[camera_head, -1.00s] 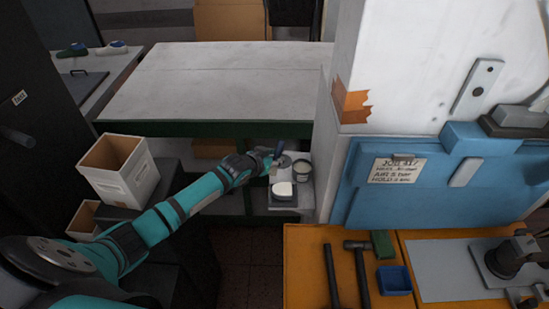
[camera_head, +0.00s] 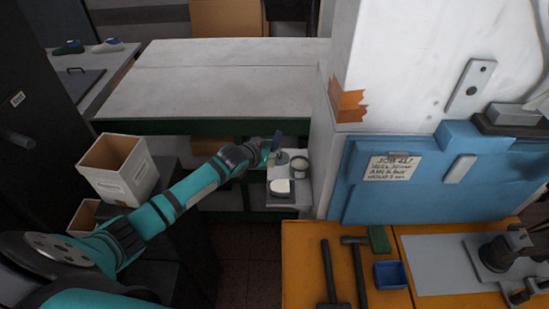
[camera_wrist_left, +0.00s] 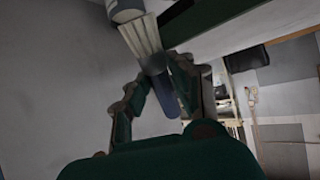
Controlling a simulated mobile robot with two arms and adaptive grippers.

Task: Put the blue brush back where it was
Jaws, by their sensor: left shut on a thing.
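My left gripper (camera_head: 268,154) is above the left side of a small grey shelf (camera_head: 283,206) by the white pillar. It is shut on the blue brush (camera_head: 277,140), whose dark blue part sticks up beside the fingers in the head view. In the left wrist view the brush's dark blue handle (camera_wrist_left: 165,97) lies between the two fingers (camera_wrist_left: 165,92), and a pale ribbed part (camera_wrist_left: 145,38) extends toward the top edge. A small grey round thing (camera_head: 282,158) shows just below the brush; whether they touch I cannot tell. My right gripper is not in view.
On the shelf are a pale-rimmed pot (camera_head: 300,164) and a white-topped block (camera_head: 281,187). The pillar (camera_head: 322,160) rises close on the right. A long grey bench (camera_head: 210,80) lies behind. An orange bench (camera_head: 300,260) with hammers stands in front.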

